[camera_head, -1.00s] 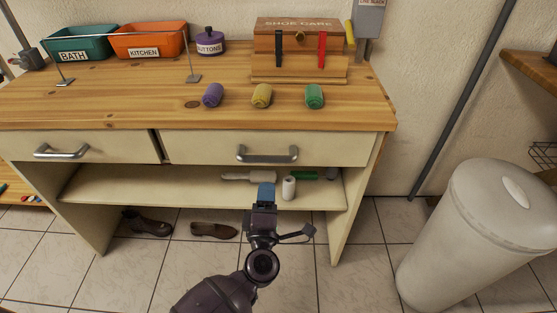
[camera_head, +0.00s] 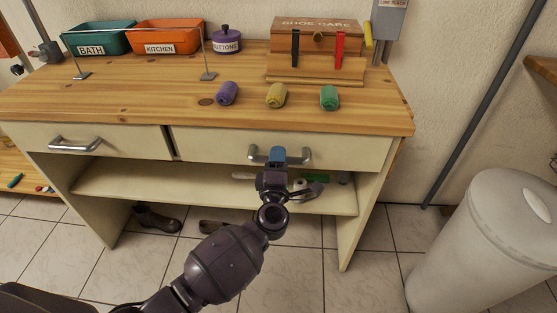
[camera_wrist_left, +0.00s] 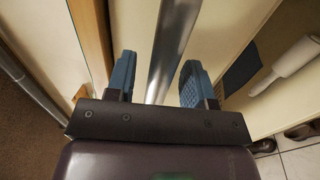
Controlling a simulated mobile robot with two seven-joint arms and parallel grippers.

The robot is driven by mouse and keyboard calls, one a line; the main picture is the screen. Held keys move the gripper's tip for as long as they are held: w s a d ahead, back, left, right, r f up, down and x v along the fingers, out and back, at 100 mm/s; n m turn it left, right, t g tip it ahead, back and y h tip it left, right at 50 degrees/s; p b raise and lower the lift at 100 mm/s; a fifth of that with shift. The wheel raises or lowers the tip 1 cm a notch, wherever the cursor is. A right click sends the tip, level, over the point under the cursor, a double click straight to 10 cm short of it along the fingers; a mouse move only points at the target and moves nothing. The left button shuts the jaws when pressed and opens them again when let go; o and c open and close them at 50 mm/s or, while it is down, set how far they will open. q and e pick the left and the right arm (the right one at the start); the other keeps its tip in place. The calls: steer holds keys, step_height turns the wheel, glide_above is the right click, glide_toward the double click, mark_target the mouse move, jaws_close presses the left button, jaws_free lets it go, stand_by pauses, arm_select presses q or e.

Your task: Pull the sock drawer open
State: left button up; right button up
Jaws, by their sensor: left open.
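The workbench has two cream drawers side by side, both shut: a left drawer (camera_head: 110,140) and a right drawer (camera_head: 350,150). No sock label can be made out on either. The right drawer has a grey metal bar handle (camera_head: 304,157). My left gripper (camera_head: 277,154) is in front of this handle and hides its middle. In the left wrist view the handle bar (camera_wrist_left: 174,40) runs between the two blue fingers of my open left gripper (camera_wrist_left: 159,65), with a gap visible on the right finger's side. My right gripper is not in view.
On the bench top are three rolled bundles, purple (camera_head: 227,93), yellow (camera_head: 276,95) and green (camera_head: 329,97), and a wooden shoe care box (camera_head: 318,45). A shelf (camera_head: 130,185) lies below the drawers. A white bin (camera_head: 480,240) stands at the right.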

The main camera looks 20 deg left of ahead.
arm_select(q)
steer(key=shift+w, duration=0.1)
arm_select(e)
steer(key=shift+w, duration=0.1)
arm_select(q)
steer(key=shift+c, duration=0.6)
jaws_close()
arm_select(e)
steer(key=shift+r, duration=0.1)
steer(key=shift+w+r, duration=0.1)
